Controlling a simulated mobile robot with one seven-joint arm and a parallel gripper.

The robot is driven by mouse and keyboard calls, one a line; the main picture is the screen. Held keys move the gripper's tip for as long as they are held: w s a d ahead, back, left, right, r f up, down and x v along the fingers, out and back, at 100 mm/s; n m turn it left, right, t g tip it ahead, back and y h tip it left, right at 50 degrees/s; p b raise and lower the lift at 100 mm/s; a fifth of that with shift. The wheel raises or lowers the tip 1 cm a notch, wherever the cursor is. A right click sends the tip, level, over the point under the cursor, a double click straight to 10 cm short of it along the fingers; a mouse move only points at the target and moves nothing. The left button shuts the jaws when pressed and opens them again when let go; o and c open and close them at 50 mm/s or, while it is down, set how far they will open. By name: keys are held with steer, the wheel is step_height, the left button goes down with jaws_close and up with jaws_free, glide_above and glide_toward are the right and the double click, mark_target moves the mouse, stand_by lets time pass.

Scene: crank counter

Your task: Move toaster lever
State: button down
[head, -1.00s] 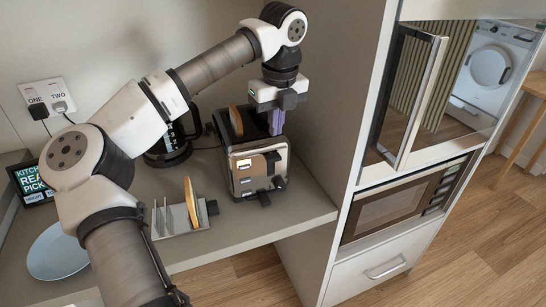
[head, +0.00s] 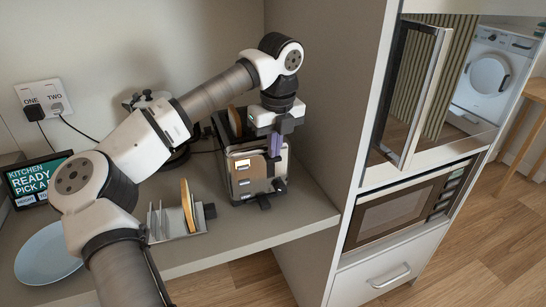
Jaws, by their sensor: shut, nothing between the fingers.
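The shiny metal toaster (head: 246,178) stands on the counter at the back right, with a slice of bread (head: 234,121) showing in its top slot. My gripper (head: 275,152) is shut and empty, pointing down at the toaster's right front edge. Its purple fingers overlap the upper part of the toaster's front; I cannot tell whether they touch it. Small dark knobs show low on the front, one at the right (head: 280,184). I cannot tell which part is the lever; the fingers may hide some of it.
A rack (head: 170,222) with upright bread stands left of the toaster. A tall cabinet panel (head: 335,120) rises close to the toaster's right. Some counter is bare in front of the toaster.

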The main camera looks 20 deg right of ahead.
step_height(320, 180, down, 6)
steer(key=b, duration=0.4)
steer(key=s, duration=0.2)
steer(key=s+r+b, duration=0.1)
steer(key=shift+d, duration=0.25)
step_height(320, 180, up, 14)
steer(key=s, duration=0.1)
steer(key=shift+s+f, duration=0.15)
stand_by(0.3)
steer(key=shift+d, duration=0.1)
